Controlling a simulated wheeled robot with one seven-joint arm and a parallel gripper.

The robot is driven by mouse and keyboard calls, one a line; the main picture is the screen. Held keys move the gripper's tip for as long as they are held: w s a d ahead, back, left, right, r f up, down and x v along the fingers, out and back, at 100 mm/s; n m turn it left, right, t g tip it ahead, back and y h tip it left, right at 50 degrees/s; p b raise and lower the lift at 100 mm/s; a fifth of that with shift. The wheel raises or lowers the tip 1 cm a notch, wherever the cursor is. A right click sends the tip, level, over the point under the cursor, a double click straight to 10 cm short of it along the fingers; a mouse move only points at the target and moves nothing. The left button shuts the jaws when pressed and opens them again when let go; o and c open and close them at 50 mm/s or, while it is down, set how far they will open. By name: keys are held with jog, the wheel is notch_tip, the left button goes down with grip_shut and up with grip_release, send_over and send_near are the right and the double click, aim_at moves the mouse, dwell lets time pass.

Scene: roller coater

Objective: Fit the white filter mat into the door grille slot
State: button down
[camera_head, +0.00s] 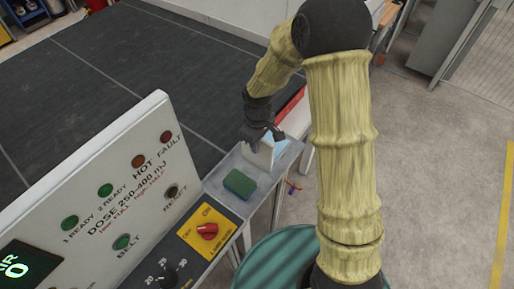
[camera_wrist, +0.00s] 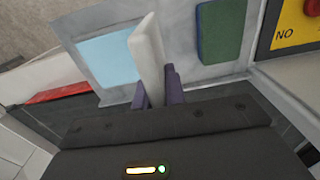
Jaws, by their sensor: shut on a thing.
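My gripper (camera_head: 264,137) is over the far end of the grey ledge beside the control panel. In the wrist view its purple fingers (camera_wrist: 155,86) are shut on a thin white mat (camera_wrist: 149,48), which stands on edge between them. The white mat also shows in the head view (camera_head: 262,155), below my gripper, close to the ledge top. I cannot tell whether it touches the ledge. I cannot make out a door grille slot in either view.
A light blue square (camera_wrist: 107,60) in a grey surround lies beside the mat. A dark green pad (camera_head: 239,184) lies on the ledge nearer the red rotary switch (camera_head: 207,230). The control panel (camera_head: 110,190) rises at left. A teal drum (camera_head: 275,262) stands below.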

jog(key=shift+r, duration=0.1)
notch_tip(320, 180, up, 10)
jog(key=b, duration=0.3)
jog(key=shift+s, duration=0.1)
dwell(0.8)
